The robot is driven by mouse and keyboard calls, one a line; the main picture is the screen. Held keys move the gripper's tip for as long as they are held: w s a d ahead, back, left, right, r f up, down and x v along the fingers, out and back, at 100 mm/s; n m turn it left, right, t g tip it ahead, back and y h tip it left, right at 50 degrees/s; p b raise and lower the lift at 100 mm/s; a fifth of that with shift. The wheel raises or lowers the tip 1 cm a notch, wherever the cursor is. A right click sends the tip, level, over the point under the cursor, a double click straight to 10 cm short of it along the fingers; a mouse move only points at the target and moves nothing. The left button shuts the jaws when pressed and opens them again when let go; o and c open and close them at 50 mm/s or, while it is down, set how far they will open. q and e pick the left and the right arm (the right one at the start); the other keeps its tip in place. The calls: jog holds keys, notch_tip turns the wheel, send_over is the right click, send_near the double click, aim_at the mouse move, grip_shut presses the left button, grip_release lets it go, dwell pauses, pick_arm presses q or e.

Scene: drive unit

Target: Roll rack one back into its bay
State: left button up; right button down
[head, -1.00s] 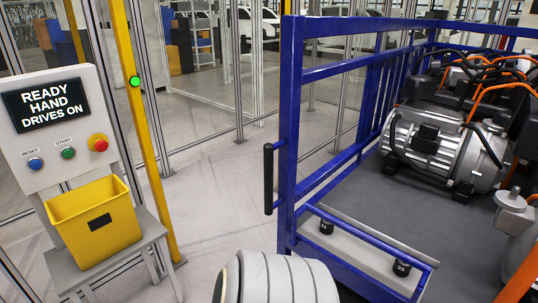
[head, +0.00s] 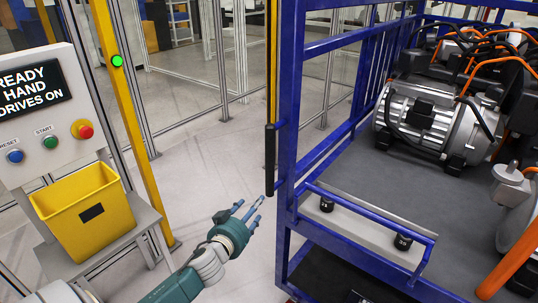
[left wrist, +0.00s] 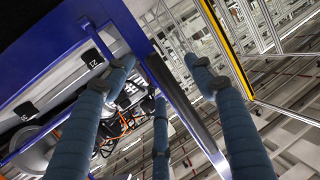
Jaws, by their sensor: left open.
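The blue-framed rack (head: 287,110) stands on the right in the head view, with a grey deck (head: 345,178) carrying a silver motor-like drive unit (head: 440,120). A black upright handle (head: 270,160) is fixed on its near left post. My left gripper (head: 255,208) is open and empty, just below and left of the handle, apart from it. In the left wrist view its blue fingers (left wrist: 160,75) are spread, and the blue post and a dark bar, apparently the handle (left wrist: 192,108), show between them. My right gripper is not in view.
A grey console (head: 40,105) reads "READY HAND DRIVES ON", with a yellow bin (head: 85,212) on a stand below. A yellow post (head: 130,120) with a green light rises beside it. Pale floor (head: 200,180) lies clear between console and rack; glazed fencing stands behind.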

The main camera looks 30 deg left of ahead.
aim_at(270, 157)
pick_arm(q)
notch_tip(270, 157, up, 14)
jog(key=w+d+t, duration=0.2)
jog(key=t, duration=0.1)
jog(key=w+p, duration=0.1)
jog(key=w, duration=0.2)
jog(key=w+a+p, duration=0.1)
jog(key=w, duration=0.2)
jog(key=w+a, duration=0.1)
jog(key=w, duration=0.2)
jog(key=shift+w+f+p, duration=0.1)
jog(key=shift+p, duration=0.3)
jog(key=shift+w+f, duration=0.1)
jog(key=shift+w, duration=0.3)
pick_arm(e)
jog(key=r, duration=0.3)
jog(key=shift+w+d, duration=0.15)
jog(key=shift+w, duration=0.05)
pick_arm(q)
grip_shut()
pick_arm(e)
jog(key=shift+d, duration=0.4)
